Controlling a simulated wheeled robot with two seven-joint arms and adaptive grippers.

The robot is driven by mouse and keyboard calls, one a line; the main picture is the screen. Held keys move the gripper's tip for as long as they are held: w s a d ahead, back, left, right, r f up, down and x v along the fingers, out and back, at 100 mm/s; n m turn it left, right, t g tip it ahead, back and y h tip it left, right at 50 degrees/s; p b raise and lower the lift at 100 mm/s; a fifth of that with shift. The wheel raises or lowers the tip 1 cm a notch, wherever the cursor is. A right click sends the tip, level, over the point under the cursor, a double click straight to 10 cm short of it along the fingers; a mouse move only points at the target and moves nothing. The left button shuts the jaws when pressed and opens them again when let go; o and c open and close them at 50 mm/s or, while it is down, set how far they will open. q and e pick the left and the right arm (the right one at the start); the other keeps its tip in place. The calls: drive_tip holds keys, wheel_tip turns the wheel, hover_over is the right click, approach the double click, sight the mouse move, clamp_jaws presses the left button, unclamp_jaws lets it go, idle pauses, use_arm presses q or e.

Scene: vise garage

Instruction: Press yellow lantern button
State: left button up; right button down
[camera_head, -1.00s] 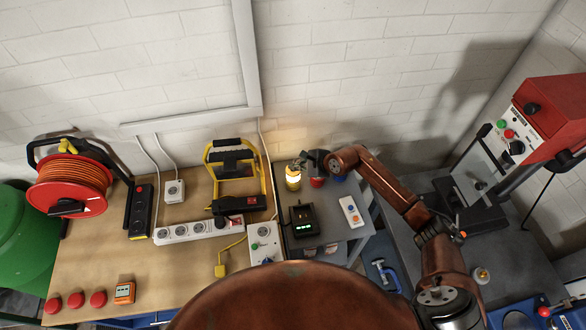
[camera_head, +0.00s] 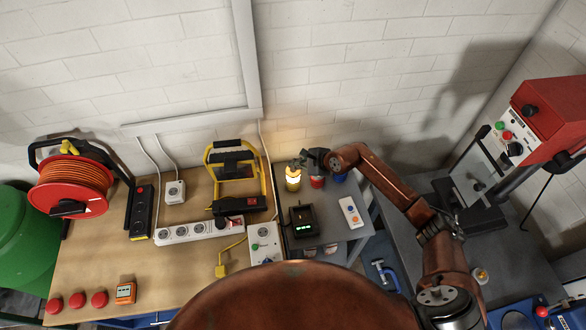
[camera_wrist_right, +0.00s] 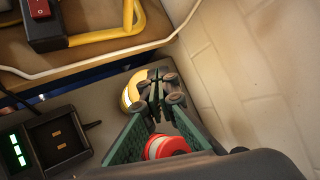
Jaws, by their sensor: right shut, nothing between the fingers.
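The yellow lantern (camera_head: 293,183) stands upright at the back left of the small grey table, and a warm glow shows on the wall behind it. My right gripper (camera_head: 301,163) is shut and empty, with its fingertips at the lantern's top. In the right wrist view the shut fingertips (camera_wrist_right: 155,90) overlap the yellow lantern (camera_wrist_right: 127,94) and hide most of its top. The button is hidden, and I cannot tell whether the fingertips touch it. My left gripper is not in view.
A red lantern (camera_head: 317,183) and a blue one (camera_head: 340,178) stand close on the right. A black charger (camera_head: 304,221) and a white remote (camera_head: 350,212) lie in front. The wall is close behind. A yellow-framed work light (camera_head: 232,165) stands left on the wooden bench.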

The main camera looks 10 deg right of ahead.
sight(295, 170)
drive_tip(key=shift+r, duration=0.1)
drive_tip(key=shift+r+p, duration=1.3)
drive_tip(key=shift+r, duration=1.15)
